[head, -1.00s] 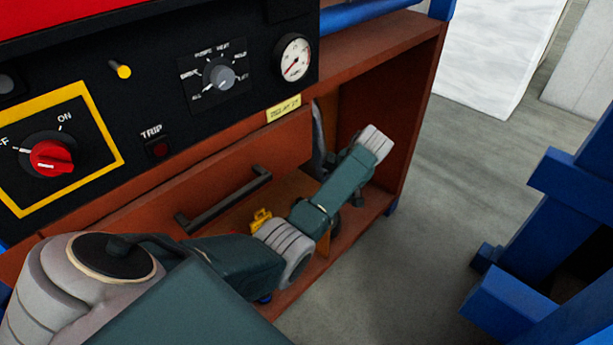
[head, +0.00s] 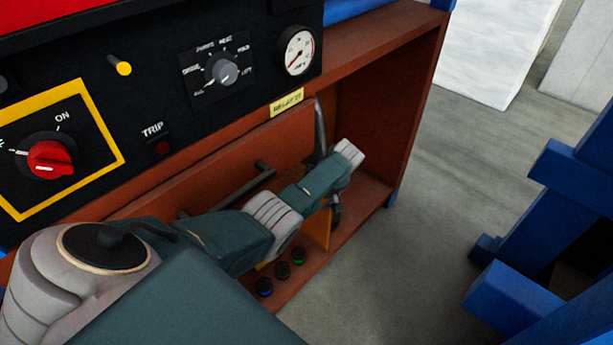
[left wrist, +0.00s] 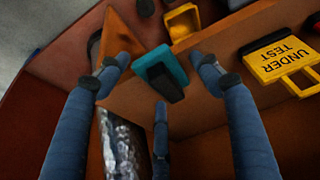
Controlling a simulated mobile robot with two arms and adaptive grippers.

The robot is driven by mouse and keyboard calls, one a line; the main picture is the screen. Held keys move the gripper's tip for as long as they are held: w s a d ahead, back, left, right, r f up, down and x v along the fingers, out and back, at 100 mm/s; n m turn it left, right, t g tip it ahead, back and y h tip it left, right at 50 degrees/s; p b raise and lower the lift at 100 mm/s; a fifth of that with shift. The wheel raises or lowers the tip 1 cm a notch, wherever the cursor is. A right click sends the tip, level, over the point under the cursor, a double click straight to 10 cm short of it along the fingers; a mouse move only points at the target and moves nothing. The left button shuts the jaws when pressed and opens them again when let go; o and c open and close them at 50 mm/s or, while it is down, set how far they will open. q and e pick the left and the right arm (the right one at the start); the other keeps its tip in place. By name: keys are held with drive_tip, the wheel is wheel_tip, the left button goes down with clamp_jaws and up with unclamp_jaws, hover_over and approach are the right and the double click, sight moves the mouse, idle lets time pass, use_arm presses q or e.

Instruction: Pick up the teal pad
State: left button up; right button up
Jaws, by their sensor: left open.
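The teal pad (left wrist: 163,68) shows in the left wrist view as a small teal block with a black part on its near side. It sits by the edge of a brown board. My left gripper (left wrist: 158,85) is open, with its blue-grey fingers spread around the pad to the left, right and below. I see no finger closed on it. In the head view the pad cannot be made out; my left arm reaches into the open brown cabinet (head: 420,100) and hides much of its inside. My right gripper is not in view.
In the left wrist view a yellow "UNDER TEST" tag (left wrist: 283,58) lies right of the pad, and a yellow open box (left wrist: 182,22) lies above it. In the head view several dark knobs (head: 282,270) stand along the cabinet's front ledge. A blue frame (head: 545,230) stands at right.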

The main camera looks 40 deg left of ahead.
use_arm(q)
drive_tip(key=shift+a+f, duration=0.2)
drive_tip(key=shift+f, duration=0.2)
drive_tip(key=shift+r, duration=0.1)
drive_tip(key=c, duration=1.3)
